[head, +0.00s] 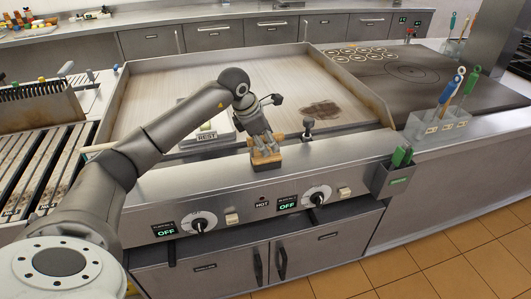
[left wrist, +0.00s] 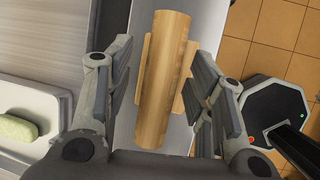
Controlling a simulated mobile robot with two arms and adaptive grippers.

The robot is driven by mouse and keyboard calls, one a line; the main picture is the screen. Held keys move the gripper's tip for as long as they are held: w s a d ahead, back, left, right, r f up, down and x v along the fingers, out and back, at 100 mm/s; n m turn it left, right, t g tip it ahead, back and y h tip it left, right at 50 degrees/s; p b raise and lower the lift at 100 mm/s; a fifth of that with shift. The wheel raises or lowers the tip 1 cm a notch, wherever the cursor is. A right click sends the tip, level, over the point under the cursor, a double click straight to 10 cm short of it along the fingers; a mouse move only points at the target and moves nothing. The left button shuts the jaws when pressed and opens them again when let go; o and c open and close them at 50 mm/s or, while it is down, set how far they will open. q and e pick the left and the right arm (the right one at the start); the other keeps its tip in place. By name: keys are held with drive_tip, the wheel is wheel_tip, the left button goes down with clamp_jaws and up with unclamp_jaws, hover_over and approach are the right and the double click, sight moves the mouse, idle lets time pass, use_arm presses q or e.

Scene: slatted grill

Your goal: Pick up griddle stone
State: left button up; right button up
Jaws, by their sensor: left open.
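The griddle stone (head: 266,164) sits on the front ledge of the griddle, a dark block with a wooden top. In the left wrist view its round wooden handle (left wrist: 164,80) runs lengthwise between the fingers. My left gripper (head: 263,143) points down just over it, and its open fingers stand on either side of the handle with gaps showing. The fingers hide part of the stone in the head view. My right gripper is not in view.
A white tray labelled REST (head: 206,137) lies left of the gripper, with a pale green item (left wrist: 17,127) in it. A black knob (head: 308,129) stands close on the right. A green-handled tool holder (head: 397,178) hangs farther right. The griddle plate (head: 170,85) behind is mostly clear.

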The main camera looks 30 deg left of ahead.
use_arm(q)
clamp_jaws()
drive_tip(key=shift+r, duration=0.15)
idle(0.4)
drive_tip(key=shift+w+r+b, duration=0.1)
drive_tip(key=shift+r+b, duration=0.25)
drive_tip(key=shift+r, duration=0.05)
wheel_tip(320, 180, up, 2)
drive_tip(key=shift+r+b, duration=0.1)
drive_tip(key=shift+b, duration=0.5)
drive_tip(key=s+a+r+b, duration=0.2)
drive_tip(key=s+r, duration=0.3)
drive_tip(key=s, duration=0.1)
drive_tip(key=s+a+r+b, duration=0.2)
drive_tip(key=s+a+r, duration=0.1)
drive_tip(key=s+r, duration=0.2)
drive_tip(key=shift+s+a, duration=0.25)
drive_tip(key=shift+s, duration=0.8)
